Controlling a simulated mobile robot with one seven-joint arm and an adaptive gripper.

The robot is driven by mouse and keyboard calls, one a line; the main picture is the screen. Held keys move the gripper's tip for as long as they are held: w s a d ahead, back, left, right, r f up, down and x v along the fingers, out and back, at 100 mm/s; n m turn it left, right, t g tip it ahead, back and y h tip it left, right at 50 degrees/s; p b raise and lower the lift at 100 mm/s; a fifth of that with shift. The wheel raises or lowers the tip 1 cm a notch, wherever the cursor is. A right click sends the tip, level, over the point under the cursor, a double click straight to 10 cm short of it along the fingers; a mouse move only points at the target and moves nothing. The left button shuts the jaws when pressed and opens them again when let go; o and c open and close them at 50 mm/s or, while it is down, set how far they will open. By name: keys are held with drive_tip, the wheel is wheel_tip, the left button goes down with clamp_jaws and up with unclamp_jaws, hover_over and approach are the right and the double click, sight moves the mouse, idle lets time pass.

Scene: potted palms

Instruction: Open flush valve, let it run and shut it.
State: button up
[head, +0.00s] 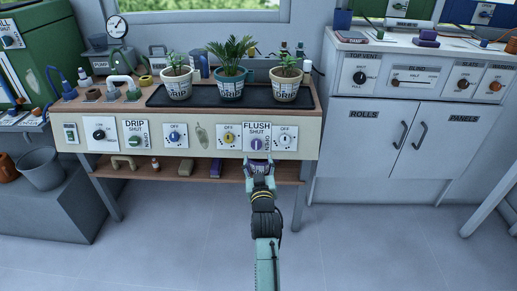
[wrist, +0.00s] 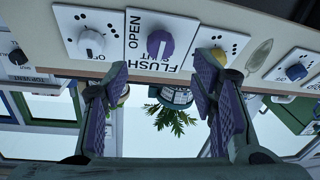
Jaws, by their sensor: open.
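The flush valve is a purple knob (head: 257,144) on a white FLUSH plate (head: 257,127) on the bench's front panel. SHUT is printed above the knob and OPEN along its right side. The wrist view is upside down; there the purple knob (wrist: 160,44) is at the top centre, its grip upright and partly over the word SHUT. My gripper (head: 258,162) is just below and in front of the knob in the head view. In the wrist view my gripper (wrist: 153,82) has its fingers wide apart, empty, and not touching the knob.
White dials flank the plate, one at right (head: 285,138) and a yellow-knobbed one at left (head: 228,136). A green DRIP valve (head: 134,141) is further left. Potted palms, one in a teal pot (head: 230,87), stand on a black tray (head: 309,101) above. A low shelf (head: 205,171) runs below.

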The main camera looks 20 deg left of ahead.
sight(257, 146)
drive_tip(key=p+x, duration=0.1)
drive_tip(key=x, duration=0.7)
drive_tip(key=c, duration=1.1)
drive_tip(key=shift+c, duration=0.2)
